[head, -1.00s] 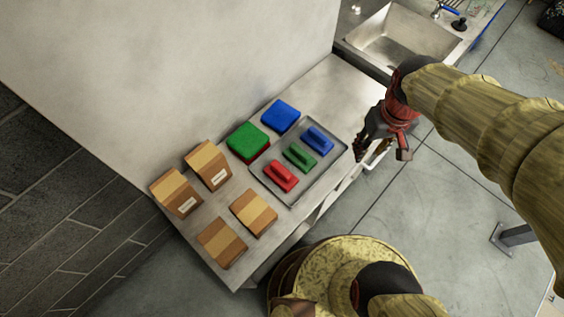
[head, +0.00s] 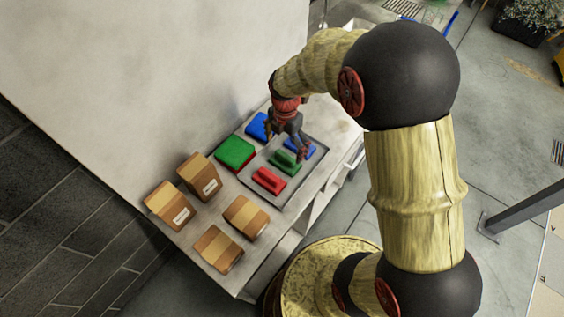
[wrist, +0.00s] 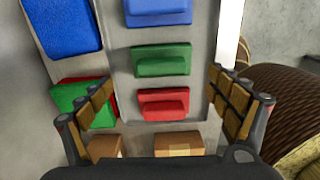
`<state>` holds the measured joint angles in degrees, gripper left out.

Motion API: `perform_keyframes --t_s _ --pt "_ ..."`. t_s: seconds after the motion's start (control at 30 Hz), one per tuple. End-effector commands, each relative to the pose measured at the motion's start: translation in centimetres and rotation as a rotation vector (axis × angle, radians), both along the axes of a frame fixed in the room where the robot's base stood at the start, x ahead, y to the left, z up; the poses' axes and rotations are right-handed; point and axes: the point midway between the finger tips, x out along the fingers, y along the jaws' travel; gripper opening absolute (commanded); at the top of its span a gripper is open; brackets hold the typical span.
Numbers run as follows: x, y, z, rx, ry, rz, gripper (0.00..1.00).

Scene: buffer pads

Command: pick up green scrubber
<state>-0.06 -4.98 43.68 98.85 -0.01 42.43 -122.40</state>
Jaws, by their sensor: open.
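The green scrubber (head: 285,162) lies on a grey tray (head: 293,189) between a red scrubber (head: 269,181) and a blue scrubber (head: 307,149). In the wrist view the green scrubber (wrist: 161,60) is a block with a raised handle, between the blue one (wrist: 157,12) above and the red one (wrist: 163,104) below. My gripper (head: 288,148) is above the tray near the blue and green scrubbers in the head view, partly covering the blue one. In the wrist view my gripper (wrist: 165,105) has its fingers spread wide, with nothing held between them.
Left of the tray are a green-and-red pad stack (head: 236,152) and a blue pad (head: 257,127). Several brown cartons (head: 247,216) stand on the near end of the metal table. A wall (head: 160,80) borders the table's left side.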

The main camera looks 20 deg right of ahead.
Motion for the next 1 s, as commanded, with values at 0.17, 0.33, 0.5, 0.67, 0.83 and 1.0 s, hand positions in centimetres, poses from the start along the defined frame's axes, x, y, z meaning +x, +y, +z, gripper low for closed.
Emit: perform_keyframes --t_s 0.17,0.33,0.5,0.67,0.83,1.0 --pt "-0.1 0.0 -1.3 0.000 0.002 0.026 1.00" --pt "-0.1 0.0 -2.8 0.000 0.002 0.024 1.00" --pt "-0.2 0.0 -4.4 0.000 0.004 0.023 1.00" --pt "-0.3 0.0 -6.8 0.001 0.003 0.023 1.00" --pt "-0.2 0.0 -7.9 0.000 0.000 0.023 1.00" --pt "-0.2 -0.1 -7.8 0.000 0.000 0.022 0.99"
